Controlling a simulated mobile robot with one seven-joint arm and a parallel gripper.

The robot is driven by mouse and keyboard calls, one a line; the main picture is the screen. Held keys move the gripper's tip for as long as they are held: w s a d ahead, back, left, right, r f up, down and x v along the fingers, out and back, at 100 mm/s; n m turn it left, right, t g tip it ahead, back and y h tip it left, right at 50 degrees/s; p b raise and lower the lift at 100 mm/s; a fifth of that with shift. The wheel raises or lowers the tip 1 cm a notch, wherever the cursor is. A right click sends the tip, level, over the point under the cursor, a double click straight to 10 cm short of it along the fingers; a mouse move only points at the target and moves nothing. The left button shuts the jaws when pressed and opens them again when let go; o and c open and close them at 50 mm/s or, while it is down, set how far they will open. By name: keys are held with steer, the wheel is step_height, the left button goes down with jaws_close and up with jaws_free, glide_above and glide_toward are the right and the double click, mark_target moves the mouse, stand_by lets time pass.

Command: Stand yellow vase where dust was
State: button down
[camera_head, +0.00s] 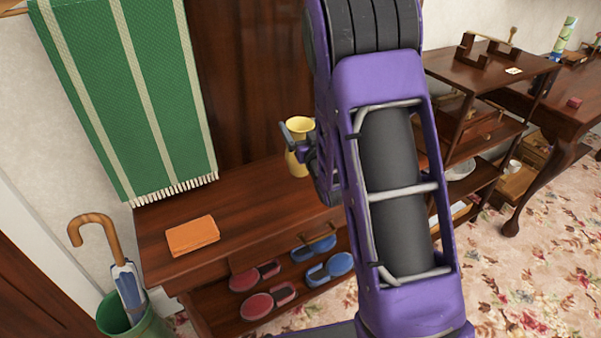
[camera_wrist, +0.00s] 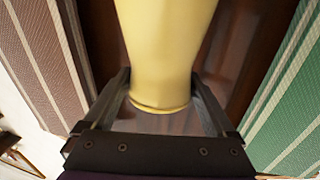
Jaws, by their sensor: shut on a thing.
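The yellow vase (camera_head: 300,129) is upright at the back of the dark wooden bench (camera_head: 243,202), in front of the wood panel. My gripper (camera_head: 296,151) is shut on it. My arm hides part of the vase and the bench's right part in the head view. In the wrist view the vase (camera_wrist: 165,45) lies between the two fingers of my gripper (camera_wrist: 160,88). I cannot tell whether its base touches the bench top. No dust shows on the visible bench top.
A folded orange cloth-like thing (camera_head: 192,235) lies on the bench's left part. A green striped towel (camera_head: 130,95) hangs behind it. Red and blue slippers (camera_head: 340,264) sit on the lower shelf. An umbrella (camera_head: 127,285) stands in a green bin. Shelves (camera_head: 490,72) stand right.

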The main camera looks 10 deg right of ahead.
steer(key=shift+f+b, duration=0.45)
steer(key=shift+f, duration=3)
steer(key=shift+f, duration=0.2)
jaws_free()
steer(key=shift+r, duration=0.15)
steer(key=s+d, duration=0.1)
steer(key=s, duration=1.1)
steer(key=shift+d+p, duration=0.25)
steer(key=shift+p, duration=0.05)
